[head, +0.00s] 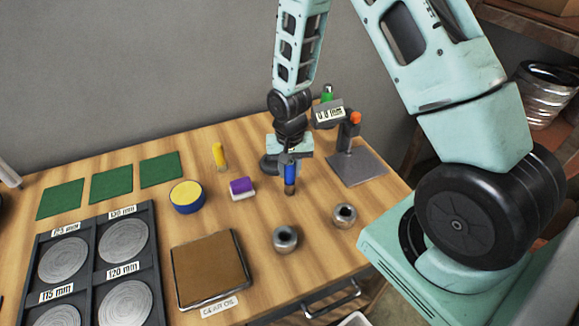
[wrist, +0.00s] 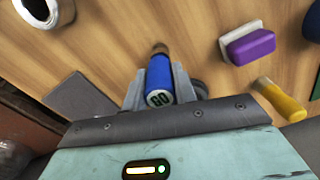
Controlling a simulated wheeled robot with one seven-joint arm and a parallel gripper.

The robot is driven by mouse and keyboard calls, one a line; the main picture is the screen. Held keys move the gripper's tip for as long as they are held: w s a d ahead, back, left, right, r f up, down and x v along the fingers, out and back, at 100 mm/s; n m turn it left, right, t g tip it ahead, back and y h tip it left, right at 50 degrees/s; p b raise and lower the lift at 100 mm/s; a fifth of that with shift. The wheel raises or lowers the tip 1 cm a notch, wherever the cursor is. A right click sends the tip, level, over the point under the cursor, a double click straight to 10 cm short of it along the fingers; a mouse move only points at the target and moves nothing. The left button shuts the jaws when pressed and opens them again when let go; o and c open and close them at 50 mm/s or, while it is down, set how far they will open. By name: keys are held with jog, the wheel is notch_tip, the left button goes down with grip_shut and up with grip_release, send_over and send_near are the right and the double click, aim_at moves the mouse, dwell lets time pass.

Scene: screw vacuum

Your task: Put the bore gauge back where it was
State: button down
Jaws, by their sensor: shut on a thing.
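A blue-handled cylindrical gauge (head: 291,176) with a brown metal tip hangs point down from my gripper (head: 290,161); I take it to be the bore gauge. In the wrist view, the blue handle (wrist: 160,75) has a white end marked GO and sits between the two fingers of my gripper (wrist: 162,88), which is shut on it. The gauge is upright over bare wood; I cannot tell whether its tip touches the table. A stand with a grey base plate (head: 357,168) and an orange knob (head: 356,118) is behind it to the right.
Two metal rings (head: 285,244) (head: 344,220) stand in front. A purple-and-white block (head: 242,188), blue-and-yellow round tin (head: 186,196) and yellow-handled item (head: 219,155) are to the left. A brown-topped tray (head: 206,268), black disc rack (head: 93,270) and green mats (head: 111,184) fill the left side.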

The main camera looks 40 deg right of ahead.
jog(key=shift+f, duration=0.2)
jog(key=c, duration=1.1)
grip_release()
notch_tip(320, 180, up, 12)
jog(key=shift+a+r+b, duration=0.1)
jog(key=shift+r+b, duration=0.05)
jog(key=shift+b, duration=0.75)
jog(key=s+a+r+n, duration=0.3)
jog(key=s+a+n, duration=0.15)
jog(key=a, duration=0.25)
jog(key=s+a+r+n, duration=0.3)
jog(key=s+a, duration=0.3)
jog(key=a, duration=0.1)
jog(key=s+a+n, duration=0.1)
jog(key=s+n, duration=0.1)
jog(key=s, duration=0.1)
jog(key=s+a+r+n, duration=0.1)
jog(key=s+a+n, duration=0.1)
jog(key=s, duration=0.2)
jog(key=s+a+r+n, duration=0.1)
jog(key=s+n, duration=0.1)
jog(key=s, duration=0.2)
jog(key=shift+s+a+r+y, duration=0.15)
jog(key=shift+a+r+y, duration=0.05)
jog(key=shift+y, duration=0.1)
